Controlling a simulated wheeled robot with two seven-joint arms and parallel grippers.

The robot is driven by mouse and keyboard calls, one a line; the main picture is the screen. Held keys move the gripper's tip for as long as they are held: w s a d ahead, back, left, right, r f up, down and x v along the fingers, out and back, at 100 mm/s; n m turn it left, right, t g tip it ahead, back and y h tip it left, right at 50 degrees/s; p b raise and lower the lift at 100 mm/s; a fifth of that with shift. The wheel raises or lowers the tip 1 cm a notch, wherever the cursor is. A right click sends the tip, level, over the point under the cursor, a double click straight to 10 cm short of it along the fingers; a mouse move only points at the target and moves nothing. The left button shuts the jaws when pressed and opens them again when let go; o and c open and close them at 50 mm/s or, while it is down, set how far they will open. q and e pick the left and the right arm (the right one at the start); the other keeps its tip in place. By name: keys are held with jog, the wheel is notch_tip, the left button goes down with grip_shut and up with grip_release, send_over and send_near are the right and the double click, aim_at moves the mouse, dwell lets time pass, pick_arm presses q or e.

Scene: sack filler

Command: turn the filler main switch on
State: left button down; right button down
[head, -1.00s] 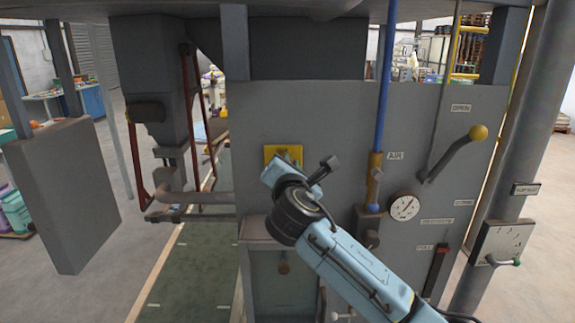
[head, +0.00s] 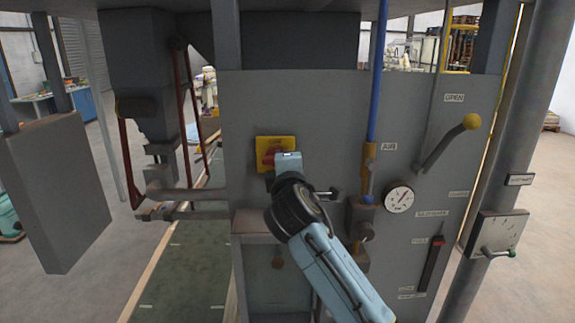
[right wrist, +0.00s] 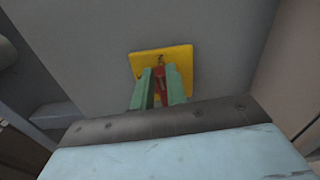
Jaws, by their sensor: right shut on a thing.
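The main switch has a yellow square plate (head: 262,144) with a red handle, set on the grey filler panel. In the right wrist view the plate (right wrist: 183,59) sits straight ahead and the red handle (right wrist: 160,72) lies between the green fingers. My right gripper (right wrist: 160,82) is shut on this red handle. In the head view my right gripper (head: 281,163) covers the lower right part of the switch, so the handle is partly hidden. My left gripper is not in view.
To the right on the panel are a blue air pipe (head: 378,75), a round gauge (head: 399,198) and a lever with a yellow knob (head: 472,122). A grey box (head: 60,190) hangs at the left. A green conveyor belt (head: 180,270) runs below.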

jog(key=shift+f+m, duration=0.2)
jog(key=shift+m, duration=0.3)
jog(key=c, duration=1.4)
grip_release()
jog(key=shift+s, duration=0.1)
jog(key=s+b, duration=0.2)
jog(key=s, duration=1.1)
jog(key=shift+s+b, duration=0.15)
jog(key=shift+b, duration=0.15)
